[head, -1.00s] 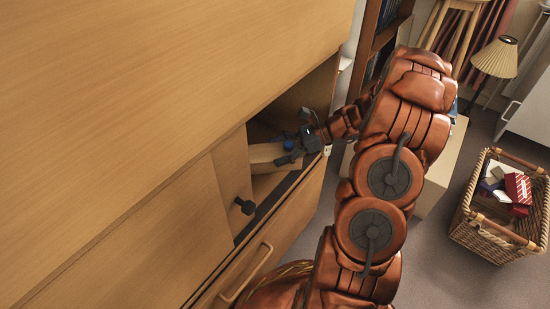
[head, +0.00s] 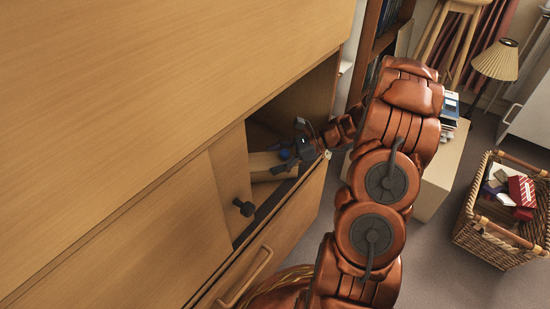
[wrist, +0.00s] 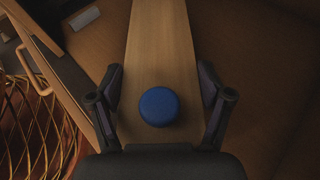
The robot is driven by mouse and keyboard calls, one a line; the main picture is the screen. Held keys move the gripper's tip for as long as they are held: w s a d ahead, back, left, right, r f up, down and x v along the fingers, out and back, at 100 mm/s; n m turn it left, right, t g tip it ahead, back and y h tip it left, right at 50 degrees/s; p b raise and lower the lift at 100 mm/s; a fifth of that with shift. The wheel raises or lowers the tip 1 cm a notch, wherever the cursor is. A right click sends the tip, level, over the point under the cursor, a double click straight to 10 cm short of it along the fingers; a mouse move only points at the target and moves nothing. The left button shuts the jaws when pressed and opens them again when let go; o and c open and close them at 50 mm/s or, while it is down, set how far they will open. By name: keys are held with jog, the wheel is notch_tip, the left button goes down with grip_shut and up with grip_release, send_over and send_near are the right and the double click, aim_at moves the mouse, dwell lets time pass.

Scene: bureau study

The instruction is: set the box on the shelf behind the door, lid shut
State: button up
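The box (head: 262,163) is a long, pale wooden one with a round blue knob (wrist: 158,107) on its lid. It is inside the cabinet opening, and its lid looks shut. My gripper (wrist: 160,80) has one dark finger against each long side of the box, near the blue knob. The door (head: 231,178) is a wooden panel with a black knob, left of the opening, and covers part of it. The shelf is mostly hidden in shadow; I cannot tell whether the box touches it.
The cabinet top (head: 150,90) fills the left. A drawer front with a wooden handle (head: 247,277) is below the opening. A bookcase (head: 362,50), a wicker basket (head: 500,240) of small boxes and a pleated lamp (head: 497,60) stand right. Carpet (head: 440,265) is clear between.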

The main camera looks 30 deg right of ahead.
jog(key=o, duration=0.4)
jog(key=shift+c, duration=0.2)
jog(key=shift+s+d+r, duration=0.1)
jog(key=shift+d+r, duration=0.15)
jog(key=shift+r, duration=0.1)
jog(key=p+v, duration=0.3)
jog(key=v, duration=0.4)
jog(key=shift+f, duration=0.1)
